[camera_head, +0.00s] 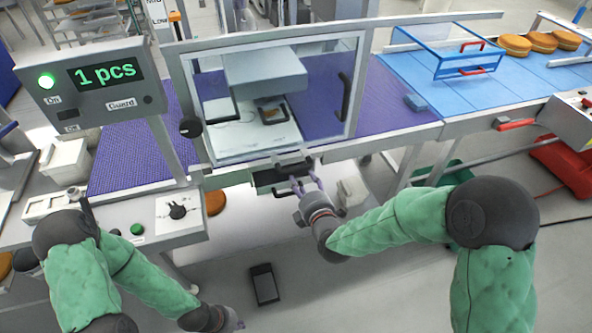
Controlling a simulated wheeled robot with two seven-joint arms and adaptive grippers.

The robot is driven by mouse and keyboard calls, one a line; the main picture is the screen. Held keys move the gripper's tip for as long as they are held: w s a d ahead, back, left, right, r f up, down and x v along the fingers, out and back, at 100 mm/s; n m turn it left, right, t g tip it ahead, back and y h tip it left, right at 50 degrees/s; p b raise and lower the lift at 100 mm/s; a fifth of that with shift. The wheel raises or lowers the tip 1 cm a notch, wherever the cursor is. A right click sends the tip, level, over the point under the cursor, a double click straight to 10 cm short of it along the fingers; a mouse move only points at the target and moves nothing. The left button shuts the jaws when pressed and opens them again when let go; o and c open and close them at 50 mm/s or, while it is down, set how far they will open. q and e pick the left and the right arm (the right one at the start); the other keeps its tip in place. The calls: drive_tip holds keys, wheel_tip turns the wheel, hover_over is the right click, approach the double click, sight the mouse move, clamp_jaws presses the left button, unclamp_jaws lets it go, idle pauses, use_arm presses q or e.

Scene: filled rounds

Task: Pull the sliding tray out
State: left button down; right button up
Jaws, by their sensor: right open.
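The sliding tray (268,178) is a small dark tray with a handle at its front, at the machine's front edge below the clear guard window. It shows a little way out from the frame; how far it reaches inside is hidden. My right gripper (307,186) is open at the tray's right front side, its fingers close to the tray's edge and handle. Whether they touch it I cannot tell. My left gripper (236,322) is low at the bottom edge of the view, away from the tray, and its fingers are partly cut off.
The framed guard window (215,110) with a black handle (346,96) stands above the tray. A display panel (90,82) reads "1 pcs" with a lit green lamp. A round brown piece (214,202) lies below left of the tray. A dark flat object (265,284) lies on the floor.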

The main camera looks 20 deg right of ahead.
sight(296, 169)
drive_tip(key=b+x, duration=0.2)
drive_tip(key=x, duration=0.6)
drive_tip(key=shift+w, duration=0.25)
clamp_jaws()
